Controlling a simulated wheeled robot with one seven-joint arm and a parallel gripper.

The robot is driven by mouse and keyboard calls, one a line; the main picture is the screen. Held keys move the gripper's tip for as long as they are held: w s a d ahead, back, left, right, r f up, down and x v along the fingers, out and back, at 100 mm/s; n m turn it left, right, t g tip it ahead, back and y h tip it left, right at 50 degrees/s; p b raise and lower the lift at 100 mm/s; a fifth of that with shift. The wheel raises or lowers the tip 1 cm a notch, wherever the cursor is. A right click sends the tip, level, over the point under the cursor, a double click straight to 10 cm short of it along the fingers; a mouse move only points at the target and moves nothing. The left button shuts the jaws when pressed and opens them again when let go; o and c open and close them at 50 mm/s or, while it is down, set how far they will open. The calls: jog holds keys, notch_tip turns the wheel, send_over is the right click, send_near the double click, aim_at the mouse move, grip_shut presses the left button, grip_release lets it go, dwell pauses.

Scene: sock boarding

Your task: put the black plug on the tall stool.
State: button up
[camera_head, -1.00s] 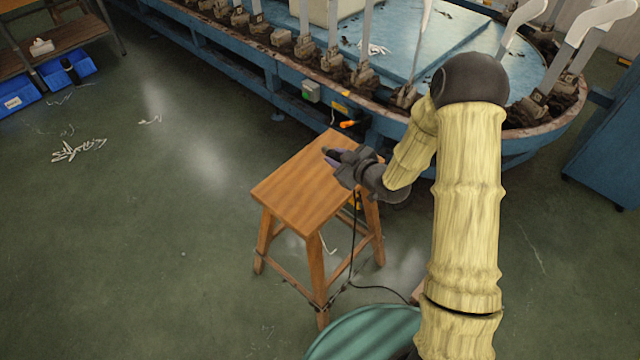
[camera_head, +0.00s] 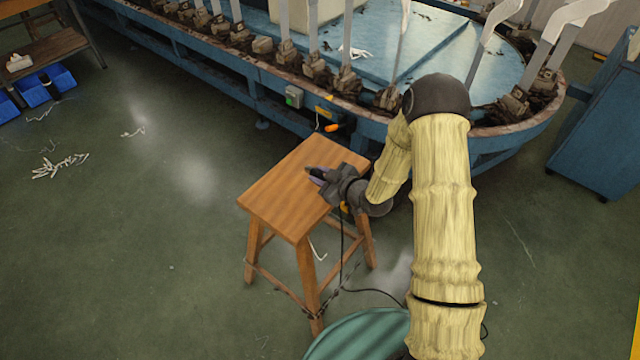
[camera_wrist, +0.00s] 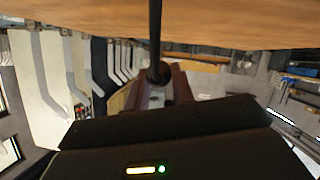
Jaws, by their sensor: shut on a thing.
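The tall stool (camera_head: 285,200) is wooden with a square seat and stands upright at the centre of the head view. My gripper (camera_head: 318,176) is over the right part of its seat, fingers pointing left; I cannot tell the exact height. In the wrist view my gripper (camera_wrist: 158,92) is shut on the black plug (camera_wrist: 158,73), with its black cable running up the picture across the wooden seat (camera_wrist: 225,22). In the head view the plug is not distinct, and the cable (camera_head: 342,240) hangs beside the stool to the floor.
A blue oval machine (camera_head: 270,70) with pale upright boards stands behind the stool. A green round-topped thing (camera_head: 360,335) is in front. Blue bins (camera_head: 32,90) are at far left and white scraps (camera_head: 58,166) lie on the floor.

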jog(key=shift+f, duration=1.9)
